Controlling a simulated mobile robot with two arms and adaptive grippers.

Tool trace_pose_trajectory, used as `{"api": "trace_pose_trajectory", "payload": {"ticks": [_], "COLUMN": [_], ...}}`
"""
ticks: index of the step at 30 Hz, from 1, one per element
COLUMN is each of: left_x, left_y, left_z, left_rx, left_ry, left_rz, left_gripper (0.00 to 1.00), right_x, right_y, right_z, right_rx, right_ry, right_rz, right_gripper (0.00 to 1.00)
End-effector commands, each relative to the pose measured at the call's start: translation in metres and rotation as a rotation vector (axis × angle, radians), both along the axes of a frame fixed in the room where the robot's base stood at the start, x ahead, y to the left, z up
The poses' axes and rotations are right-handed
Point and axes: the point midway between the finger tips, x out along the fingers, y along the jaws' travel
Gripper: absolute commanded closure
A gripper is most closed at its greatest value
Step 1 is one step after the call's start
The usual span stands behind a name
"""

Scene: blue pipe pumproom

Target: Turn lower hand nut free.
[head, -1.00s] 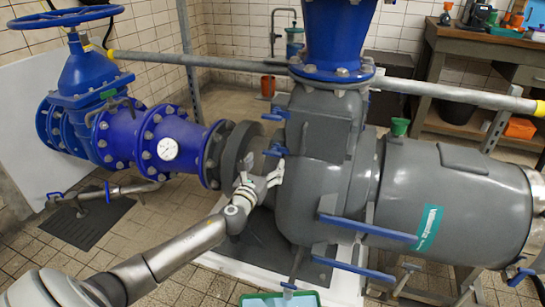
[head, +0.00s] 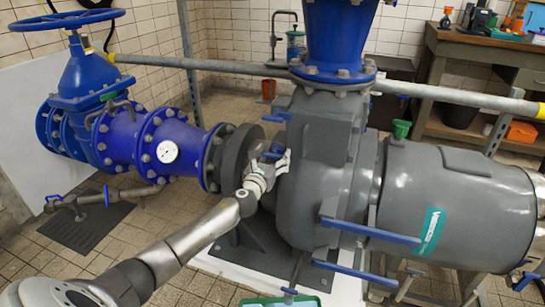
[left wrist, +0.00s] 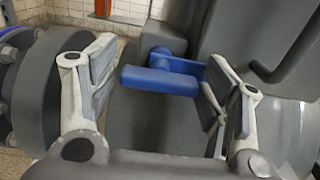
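The lower hand nut is a blue T-shaped handle (left wrist: 160,79) on the grey pump housing in the left wrist view. In the head view only a small blue part of it (head: 273,154) shows beside my gripper. My left gripper (head: 278,163) is at the pump's left side, below the upper blue handle (head: 276,116). In the left wrist view my left gripper (left wrist: 160,88) is open, with a finger on each side of the lower hand nut. My right gripper is not in view.
The grey pump body (head: 325,150) stands close to the right of my left gripper. A thick grey flange (head: 238,155) and blue pipe (head: 127,138) are to the left. Blue levers (head: 370,231) stick out at the front of the pump. A green-rimmed tray (head: 280,301) is at the bottom.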

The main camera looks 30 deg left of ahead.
Motion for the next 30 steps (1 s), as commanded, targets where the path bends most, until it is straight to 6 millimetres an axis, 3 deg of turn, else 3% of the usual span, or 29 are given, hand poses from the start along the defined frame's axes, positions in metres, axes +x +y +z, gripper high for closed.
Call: {"api": "trace_pose_trajectory", "payload": {"ticks": [1, 8, 20, 30], "left_x": [-0.0001, -0.0002, -0.0002, -0.0002], "left_y": [-0.0001, -0.0001, -0.0006, -0.0007], "left_z": [-0.0001, -0.0001, -0.0005, -0.0007], "left_rx": [0.0, 0.0, -0.093, -0.368], "left_ry": [0.0, 0.0, -0.022, -0.087], "left_rz": [0.0, 0.0, 0.0, 0.0], "left_gripper": [0.41, 0.67, 0.67, 0.67], "right_x": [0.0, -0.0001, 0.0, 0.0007], "right_y": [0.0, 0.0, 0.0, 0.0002], "right_z": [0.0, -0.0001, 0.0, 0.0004], "right_rx": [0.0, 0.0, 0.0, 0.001], "right_ry": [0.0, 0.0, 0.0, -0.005], "right_rz": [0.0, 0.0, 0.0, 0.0], "right_gripper": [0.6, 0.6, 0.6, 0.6]}}
